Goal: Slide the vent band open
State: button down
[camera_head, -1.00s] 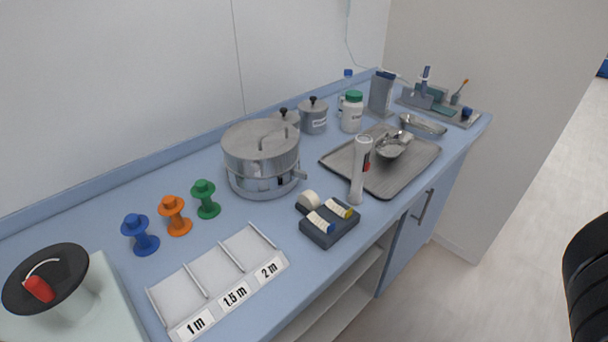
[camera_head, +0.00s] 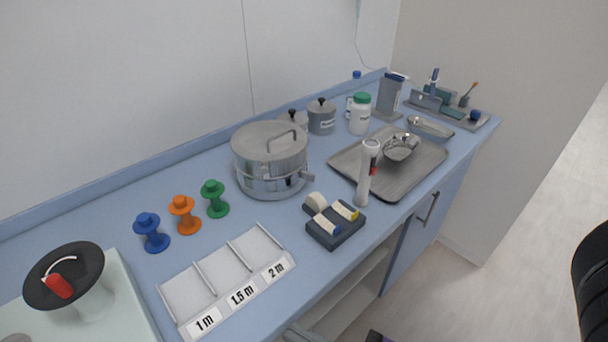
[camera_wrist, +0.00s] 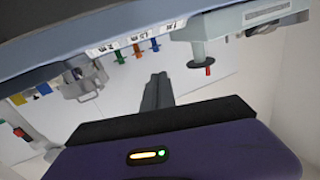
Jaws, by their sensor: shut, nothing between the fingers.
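The vent band (camera_head: 262,186) is the metal ring around the lower part of a silver lidded drum (camera_head: 268,150). The drum stands upright on the blue counter. A small tab (camera_head: 308,177) sticks out at its right side, and dark patches show at the band's front; I cannot tell how far its holes are open. The drum also shows upside down in the wrist view (camera_wrist: 82,82). My gripper (camera_wrist: 157,82) is shut and empty in the wrist view, apart from the drum. The fingers are not clearly seen in the head view.
A labelled sorter (camera_head: 222,285) lies in front.

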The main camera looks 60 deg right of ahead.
jog(key=w+d+r+m+g+h+p, duration=0.1)
jog(key=w+d+r+m+h+p, duration=0.1)
jog(key=w+d+r+m+h, duration=0.45)
jog(key=w+d+r+m+g+h+p, duration=0.1)
jog(key=w+d+r+m+g+h, duration=0.15)
jog(key=r+m+h, duration=0.8)
jog(key=w+d+r+m+g+h+p, duration=0.1)
jog(key=w+d+r+m+h+p, duration=0.1)
jog(key=w+d+r+m+h, duration=0.65)
jog(key=w+d+f+m+g+y+p, duration=0.1)
jog(key=w+d+f+m+g+y, duration=0.2)
jog(key=f+m+g+y, duration=0.65)
notch_tip(320, 180, down, 11)
jog(key=s+a+g+y, duration=0.2)
jog(key=g+y, duration=0.1)
jog(key=shift+a+y, duration=0.3)
jog(key=shift+a, duration=0.05)
